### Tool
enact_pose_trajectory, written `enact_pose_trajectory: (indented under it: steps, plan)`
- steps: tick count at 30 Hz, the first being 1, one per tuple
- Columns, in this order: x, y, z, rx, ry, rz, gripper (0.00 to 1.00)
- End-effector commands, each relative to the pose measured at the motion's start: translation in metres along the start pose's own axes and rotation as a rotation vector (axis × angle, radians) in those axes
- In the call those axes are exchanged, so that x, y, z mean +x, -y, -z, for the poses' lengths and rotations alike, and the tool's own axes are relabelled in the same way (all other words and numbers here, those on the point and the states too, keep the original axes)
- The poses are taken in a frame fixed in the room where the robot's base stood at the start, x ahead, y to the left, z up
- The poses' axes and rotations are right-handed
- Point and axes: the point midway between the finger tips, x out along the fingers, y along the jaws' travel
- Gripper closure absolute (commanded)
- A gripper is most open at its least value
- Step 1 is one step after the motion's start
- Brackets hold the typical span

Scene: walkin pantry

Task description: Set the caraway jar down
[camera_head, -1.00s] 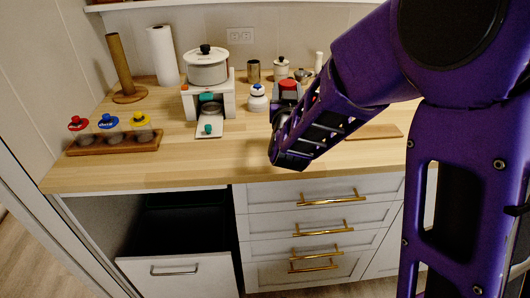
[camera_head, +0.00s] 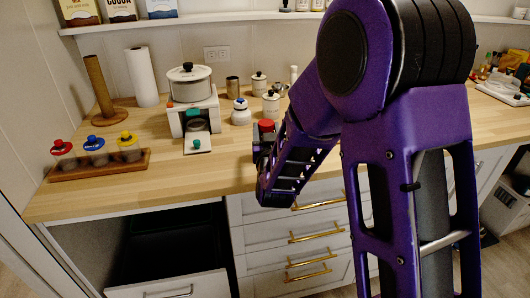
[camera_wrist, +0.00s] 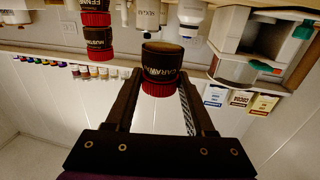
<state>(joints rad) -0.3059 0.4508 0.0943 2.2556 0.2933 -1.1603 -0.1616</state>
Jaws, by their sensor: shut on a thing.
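The caraway jar (camera_wrist: 162,68) is dark with a pale-lettered label and a red lid. It sits between the two fingers of my gripper (camera_wrist: 160,88), which is shut on it. In the head view my gripper (camera_head: 264,150) is over the front part of the wooden counter (camera_head: 220,165), and a red lid (camera_head: 266,126) shows at it. The wrist picture is upside down, so the jar is lid-up. My gripper hides the jar's lower part in the head view, and I cannot tell whether its base touches the counter.
A stack of red-lidded jars (camera_wrist: 97,38) labelled mustard and fennel stands beside the held jar in the wrist view. White canisters (camera_head: 271,105), a white bottle (camera_head: 241,112) and a pot on a stand (camera_head: 189,84) are behind. A drawer (camera_head: 170,285) is open below.

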Motion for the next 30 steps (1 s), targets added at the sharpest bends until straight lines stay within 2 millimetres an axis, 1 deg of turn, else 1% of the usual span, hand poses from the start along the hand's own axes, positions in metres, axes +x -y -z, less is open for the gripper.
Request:
enact_pose_trajectory:
  steps: [1, 8, 12, 14, 21, 25, 26, 30]
  plan:
    - [0.0, 0.0, -0.01, 0.0, 0.002, 0.001, 0.99]
    - [0.0, 0.0, -0.028, 0.0, 0.001, 0.001, 0.99]
    - [0.0, 0.0, -0.049, -0.001, 0.002, 0.001, 0.99]
    - [0.0, 0.0, -0.055, 0.0, 0.001, 0.001, 0.99]
    - [0.0, 0.0, -0.055, 0.001, -0.002, 0.001, 0.99]
    - [0.0, 0.0, -0.058, 0.0, -0.002, 0.001, 0.99]
    - [0.0, 0.0, -0.059, 0.001, -0.002, 0.001, 0.44]
    - [0.0, 0.0, -0.058, 0.001, -0.002, 0.001, 0.19]
